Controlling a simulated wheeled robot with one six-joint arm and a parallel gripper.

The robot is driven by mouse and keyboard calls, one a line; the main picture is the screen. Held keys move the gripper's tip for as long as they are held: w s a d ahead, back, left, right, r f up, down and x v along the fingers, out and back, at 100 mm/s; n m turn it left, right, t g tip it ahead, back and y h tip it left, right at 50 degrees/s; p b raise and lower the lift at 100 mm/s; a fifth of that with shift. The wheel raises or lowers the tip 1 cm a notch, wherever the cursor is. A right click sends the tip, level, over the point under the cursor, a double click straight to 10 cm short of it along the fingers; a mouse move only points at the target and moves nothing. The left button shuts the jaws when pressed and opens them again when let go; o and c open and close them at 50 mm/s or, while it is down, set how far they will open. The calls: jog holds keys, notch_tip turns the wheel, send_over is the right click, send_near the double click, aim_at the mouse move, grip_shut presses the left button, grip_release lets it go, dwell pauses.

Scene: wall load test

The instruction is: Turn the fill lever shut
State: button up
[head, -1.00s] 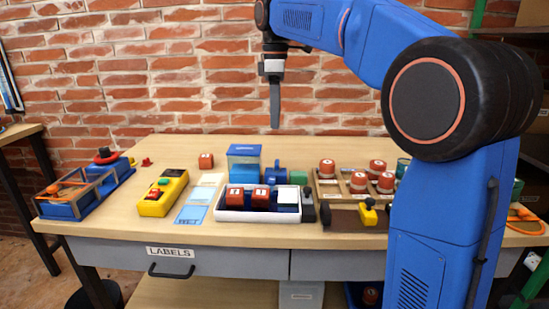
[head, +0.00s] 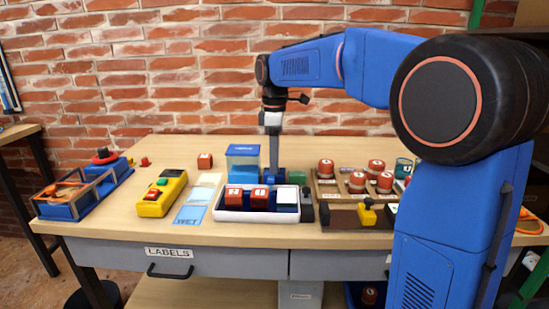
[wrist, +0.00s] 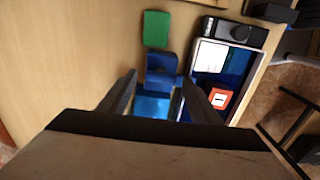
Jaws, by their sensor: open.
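A blue fitting (head: 281,175), which looks like the fill valve, stands on the bench right of a blue tank with a clear upper part (head: 243,166). I cannot make out its lever separately or tell its angle. My gripper (head: 274,172) points down at the blue fitting and hides part of it. In the wrist view my open gripper (wrist: 158,84) has one finger on each side of the blue fitting (wrist: 162,66), with light blue tank surface (wrist: 152,106) lower between the fingers. I cannot tell whether the fingers touch it.
A green block (head: 297,177) lies just right of the fitting. A white tray (head: 245,216) with red blocks stands in front. A wooden rack (head: 329,188) with red-capped jars is right. A yellow button box (head: 161,194) is left. A brick wall (head: 150,90) stands behind.

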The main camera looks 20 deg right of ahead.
jog(key=c, duration=1.1)
jog(key=shift+o, duration=0.3)
jog(key=shift+m, duration=0.4)
jog(key=m, duration=0.8)
jog(key=shift+w+d, duration=0.1)
jog(key=shift+d, duration=0.05)
jog(key=m, duration=0.5)
jog(key=shift+d+m, duration=0.15)
jog(key=shift+m, duration=1.85)
